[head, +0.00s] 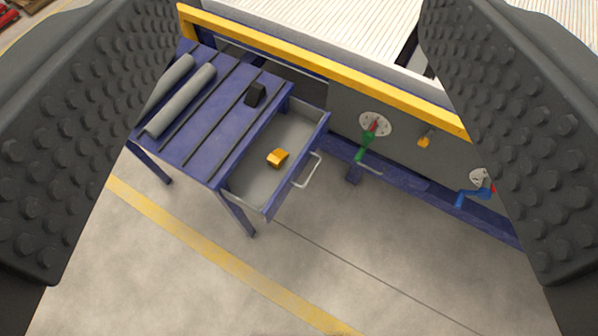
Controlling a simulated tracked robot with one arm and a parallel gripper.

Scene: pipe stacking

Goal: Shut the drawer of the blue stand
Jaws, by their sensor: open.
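The blue stand (221,128) is left of centre in the head view, with a flat top and legs on the floor. Its drawer (244,182) is pulled out on the right side, showing a grey interior. An orange block (278,158) lies inside the drawer. The drawer's pale bar handle (308,170) is on its blue front panel. My gripper (290,150) is open, with its two dark studded fingers at the left and right edges of the view. Nothing is between them up close; the stand and drawer are seen beyond, apart from the fingers.
Two grey pipes (182,100) and a small black block (255,94) lie on the stand's top. Behind is a grey panel with a yellow rail (325,67), a green-handled valve (368,139) and a blue-handled valve (474,194). The floor in front (330,260) is clear, marked with a yellow line.

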